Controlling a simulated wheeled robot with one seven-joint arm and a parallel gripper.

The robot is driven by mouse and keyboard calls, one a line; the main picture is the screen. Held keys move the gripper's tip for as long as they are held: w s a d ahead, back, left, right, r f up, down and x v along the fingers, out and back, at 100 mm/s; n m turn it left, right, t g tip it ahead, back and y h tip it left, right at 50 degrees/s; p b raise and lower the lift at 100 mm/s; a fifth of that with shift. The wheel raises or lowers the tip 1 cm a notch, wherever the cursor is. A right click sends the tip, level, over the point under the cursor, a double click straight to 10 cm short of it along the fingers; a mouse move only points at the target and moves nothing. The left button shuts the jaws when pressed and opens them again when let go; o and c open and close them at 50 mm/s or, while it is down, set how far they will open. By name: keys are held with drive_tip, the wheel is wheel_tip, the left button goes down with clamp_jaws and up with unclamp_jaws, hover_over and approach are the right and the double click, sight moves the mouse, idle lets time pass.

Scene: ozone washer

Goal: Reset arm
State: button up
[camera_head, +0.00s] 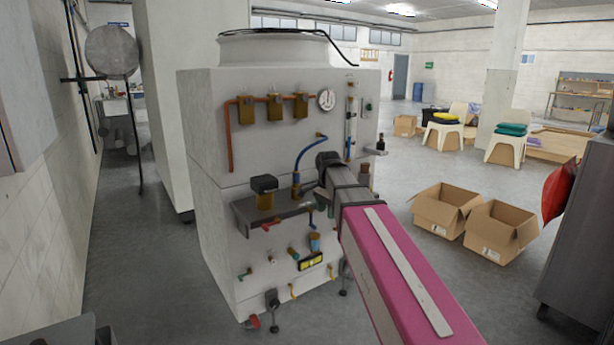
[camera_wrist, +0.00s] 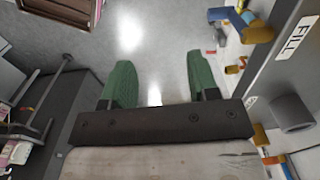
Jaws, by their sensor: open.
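The ozone washer (camera_head: 215,130) is a tall white machine with pipes, brass valves and a gauge on its front, in the middle of the head view. My pink arm reaches forward from the lower right to that front. In the wrist view, my gripper (camera_wrist: 160,82) has two green fingers spread wide apart, with nothing between them but grey floor beyond. The washer's valve panel (camera_wrist: 268,85), with a FILL label (camera_wrist: 298,40), stands close on the right of the fingers. In the head view, my arm hides part of the panel, and the fingers are hard to make out.
Two open cardboard boxes (camera_head: 447,208) (camera_head: 500,230) stand on the floor to the right, near a dark metal cabinet (camera_head: 578,250). Chairs with folded cloths (camera_head: 448,117) are farther back. A white wall (camera_head: 35,215) runs along the left. Clear floor lies between washer and boxes.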

drive_tip(key=s+d+f+n, duration=0.3)
drive_tip(key=s+d+f, duration=0.1)
drive_tip(key=f, duration=0.4)
drive_tip(key=s+d+f+n, duration=0.4)
drive_tip(key=s+f, duration=0.3)
drive_tip(key=f, duration=0.2)
drive_tip(key=s+d+f+n, duration=0.4)
drive_tip(key=s+f, duration=0.1)
drive_tip(key=f, duration=0.4)
drive_tip(key=shift+s+f, duration=0.15)
drive_tip(key=shift+s, duration=0.05)
